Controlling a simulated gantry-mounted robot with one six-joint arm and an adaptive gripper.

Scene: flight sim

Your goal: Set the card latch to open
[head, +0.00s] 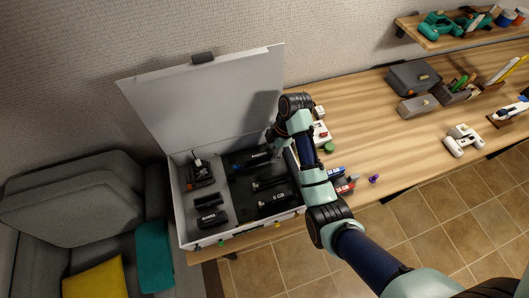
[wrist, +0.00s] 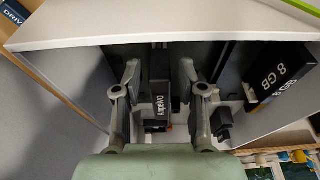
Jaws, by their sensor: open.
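The white case (head: 181,205) stands open on the desk, its lid raised at the back, with dark parts inside. My gripper (head: 275,148) reaches down into the case's right side. In the wrist view my gripper (wrist: 160,78) is open, with one finger on each side of a dark card with white lettering (wrist: 160,92). I cannot tell whether the fingers touch it. A small dark block (wrist: 156,126) with an orange-red spot beside it sits at the card's near end. I cannot tell for sure which part is the card latch or how it is set.
A dark module marked 8 GB (wrist: 272,72) stands right of my gripper, and a white case wall (wrist: 60,30) runs close by. Blue and red blocks (head: 342,187) lie on the desk right of the case. A grey sofa (head: 75,205) stands at left.

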